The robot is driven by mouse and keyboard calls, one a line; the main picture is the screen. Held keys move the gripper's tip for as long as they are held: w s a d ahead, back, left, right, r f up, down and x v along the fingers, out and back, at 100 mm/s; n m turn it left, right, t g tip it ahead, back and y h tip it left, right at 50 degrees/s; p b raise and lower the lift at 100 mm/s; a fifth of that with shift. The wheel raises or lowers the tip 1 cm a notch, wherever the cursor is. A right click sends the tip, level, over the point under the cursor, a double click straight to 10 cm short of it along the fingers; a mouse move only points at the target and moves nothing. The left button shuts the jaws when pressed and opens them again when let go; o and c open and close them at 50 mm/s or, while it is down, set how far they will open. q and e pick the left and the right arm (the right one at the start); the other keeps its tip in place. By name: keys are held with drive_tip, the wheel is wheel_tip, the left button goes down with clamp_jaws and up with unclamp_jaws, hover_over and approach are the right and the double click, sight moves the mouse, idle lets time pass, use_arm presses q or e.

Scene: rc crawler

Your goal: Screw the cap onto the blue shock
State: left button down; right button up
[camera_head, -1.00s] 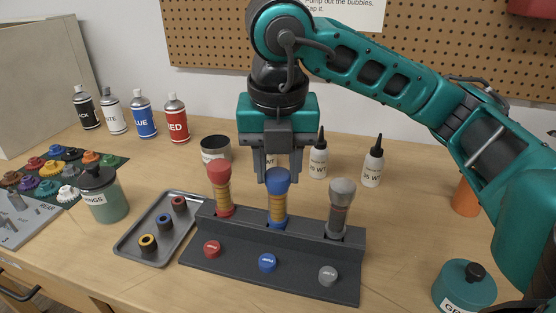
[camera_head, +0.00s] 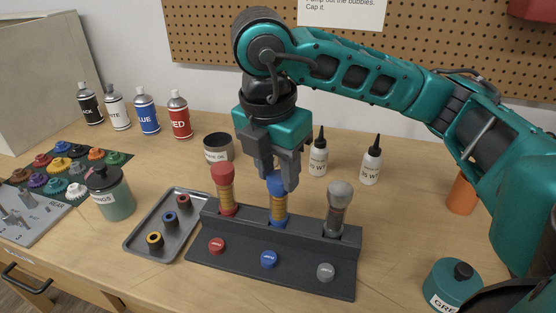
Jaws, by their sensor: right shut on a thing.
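The blue shock (camera_head: 279,216) stands upright in the middle slot of the dark stand (camera_head: 262,282), with an amber-coloured spring-like body and a blue top. A blue cap (camera_head: 276,181) sits at its top, partly hidden by the gripper fingers. My right gripper (camera_head: 279,183) comes down from above and is shut on the blue cap, its jaws turned at an angle. I cannot tell how far the cap is seated. My left gripper is not in view.
The red shock (camera_head: 226,190) and grey shock (camera_head: 338,208) stand close on either side. Small red, blue and grey round pieces lie on the stand's front. A tray (camera_head: 140,243) is at left. White bottles (camera_head: 371,160) stand behind.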

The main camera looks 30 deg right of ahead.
drive_tip(key=m+p, duration=0.1)
drive_tip(key=m, duration=0.1)
drive_tip(key=shift+r+m, duration=0.15)
drive_tip(key=shift+m, duration=0.15)
drive_tip(key=shift+m+g+p, duration=0.3)
drive_tip(key=shift+m+p, duration=0.05)
drive_tip(key=shift+m, duration=0.55)
drive_tip(key=o, duration=1.1)
drive_tip(key=shift+f, duration=0.2)
drive_tip(key=shift+r, duration=0.15)
